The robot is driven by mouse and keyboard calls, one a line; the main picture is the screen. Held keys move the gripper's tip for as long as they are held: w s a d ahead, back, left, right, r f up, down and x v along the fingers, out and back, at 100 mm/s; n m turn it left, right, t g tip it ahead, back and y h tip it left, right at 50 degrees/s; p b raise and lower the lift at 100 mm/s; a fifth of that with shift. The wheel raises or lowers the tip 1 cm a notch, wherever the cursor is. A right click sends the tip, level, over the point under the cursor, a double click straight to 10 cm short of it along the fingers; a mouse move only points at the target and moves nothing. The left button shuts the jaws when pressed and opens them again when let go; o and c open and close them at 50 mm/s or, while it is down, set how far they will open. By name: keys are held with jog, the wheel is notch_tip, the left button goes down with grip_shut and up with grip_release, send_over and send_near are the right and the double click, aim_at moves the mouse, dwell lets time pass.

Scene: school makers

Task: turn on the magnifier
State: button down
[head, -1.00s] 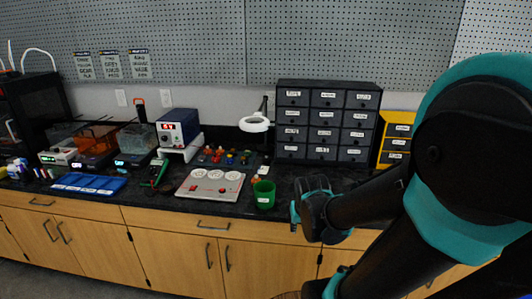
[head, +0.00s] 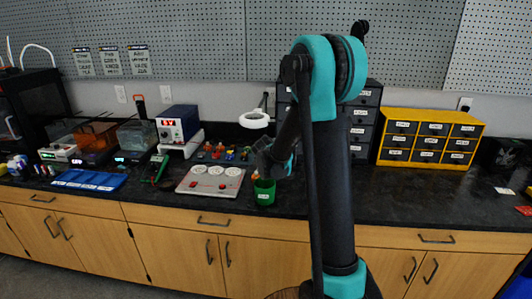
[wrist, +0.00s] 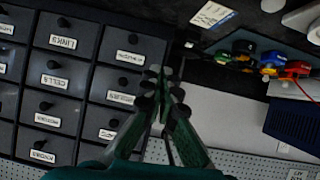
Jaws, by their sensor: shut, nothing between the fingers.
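The magnifier (head: 254,119) is a white ring head on a dark arm, standing at the back of the black counter, left of the dark drawer cabinet. My gripper (head: 268,152) is below and slightly right of the ring in the head view, above the green cup, apart from the ring as far as I can tell. In the wrist view my gripper (wrist: 160,78) is shut and empty, with the labelled drawers behind it. I cannot make out the magnifier's switch or surely identify its parts in the wrist view.
A green cup (head: 264,192) stands under my gripper. A white panel with round dials (head: 211,181) lies to its left. The dark drawer cabinet (head: 365,122) is partly behind my arm. A yellow drawer unit (head: 432,113) stands right.

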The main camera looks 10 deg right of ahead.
jog(key=w+a+t, duration=0.1)
jog(key=w+a, duration=0.3)
jog(key=w, duration=0.3)
jog(key=shift+f+t, duration=0.25)
jog(key=shift+t, duration=0.15)
jog(key=shift+w, duration=0.15)
jog(key=x, duration=0.9)
jog(key=shift+w+f, duration=0.2)
notch_tip(320, 180, down, 3)
jog(key=shift+f, duration=0.55)
